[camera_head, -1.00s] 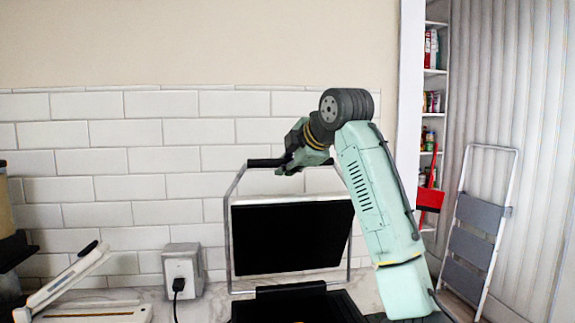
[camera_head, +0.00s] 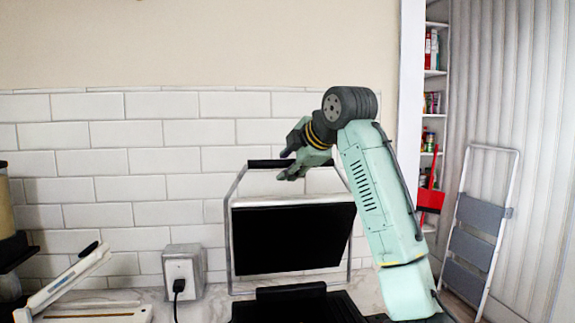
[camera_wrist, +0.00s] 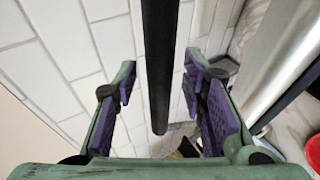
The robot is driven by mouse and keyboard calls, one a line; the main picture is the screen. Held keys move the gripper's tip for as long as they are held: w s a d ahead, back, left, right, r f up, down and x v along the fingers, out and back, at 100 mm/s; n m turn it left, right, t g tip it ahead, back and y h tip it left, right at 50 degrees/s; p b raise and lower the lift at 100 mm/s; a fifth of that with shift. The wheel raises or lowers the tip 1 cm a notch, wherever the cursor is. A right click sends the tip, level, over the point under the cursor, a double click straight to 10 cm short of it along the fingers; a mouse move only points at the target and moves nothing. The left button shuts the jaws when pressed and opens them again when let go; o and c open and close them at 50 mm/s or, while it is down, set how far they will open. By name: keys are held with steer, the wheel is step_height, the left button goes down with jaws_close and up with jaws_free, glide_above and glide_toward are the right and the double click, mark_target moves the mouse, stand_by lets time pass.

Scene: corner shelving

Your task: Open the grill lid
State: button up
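The grill lid (camera_head: 293,238) stands raised, its black inner face toward the head camera, inside a grey metal handle frame. The black handle bar (camera_head: 270,164) runs across the top of that frame. The black grill base (camera_head: 290,305) shows at the bottom edge. My gripper (camera_head: 287,166) is at the handle bar's height, by its right part. In the wrist view my gripper (camera_wrist: 165,105) is open, with purple pads apart on both sides. The black handle bar (camera_wrist: 158,70) lies between the fingers in that picture, touching neither pad.
A grey outlet box (camera_head: 184,270) with a black plug stands left of the grill. A white slicer-like tool (camera_head: 65,280) lies further left. The tiled wall (camera_head: 120,190) is close behind. A step ladder (camera_head: 480,230) and shelves (camera_head: 432,100) are at the right.

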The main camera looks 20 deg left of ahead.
steer(key=v, duration=1.1)
steer(key=shift+s+d+r, duration=0.1)
steer(key=shift+d, duration=0.05)
